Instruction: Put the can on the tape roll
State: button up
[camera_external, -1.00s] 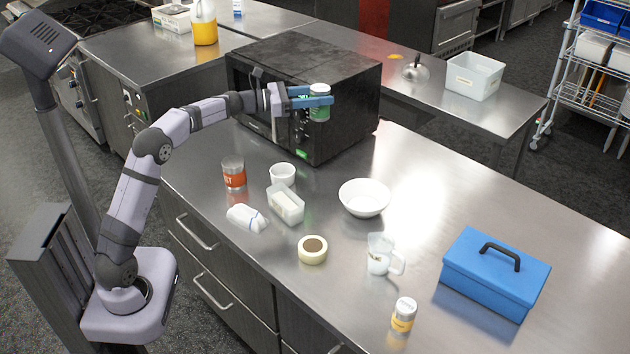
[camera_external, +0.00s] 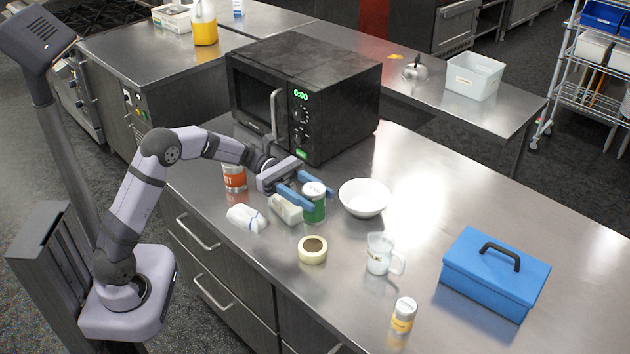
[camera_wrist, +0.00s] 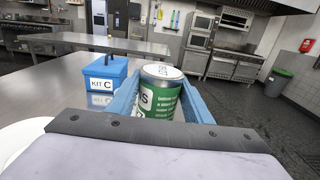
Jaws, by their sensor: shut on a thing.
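My gripper (camera_external: 306,198) is shut on a green can (camera_external: 314,206) with a white lid, which stays upright between the blue fingers. The can (camera_wrist: 159,95) also shows between the fingers in the wrist view. The tape roll (camera_external: 312,251) is a cream ring with a brown centre, lying flat on the steel counter nearer the front edge. The held can is behind the roll in the external view, apart from it. I cannot tell exactly how high the can is above the counter.
A white container (camera_external: 285,210), partly hidden by my gripper, and a white cloth-like bundle (camera_external: 246,218) lie left. A white bowl (camera_external: 364,199) is right of the can. An orange-labelled can (camera_external: 234,178) is behind left.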

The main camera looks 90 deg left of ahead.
jog(key=shift+s+d+r, duration=0.15)
jog(key=shift+r, duration=0.1)
jog(key=p, duration=0.1)
send_over(312, 245)
jog(key=shift+d+f, duration=0.1)
jog(key=shift+f, duration=4.9)
jog(key=shift+f, duration=0.15)
jog(key=o, duration=1.3)
jog(key=b+v, duration=0.1)
jog(key=v, duration=0.6)
jog(key=shift+s+a+b, duration=0.1)
jog(key=shift+a+b, duration=0.1)
jog(key=shift+b, duration=0.15)
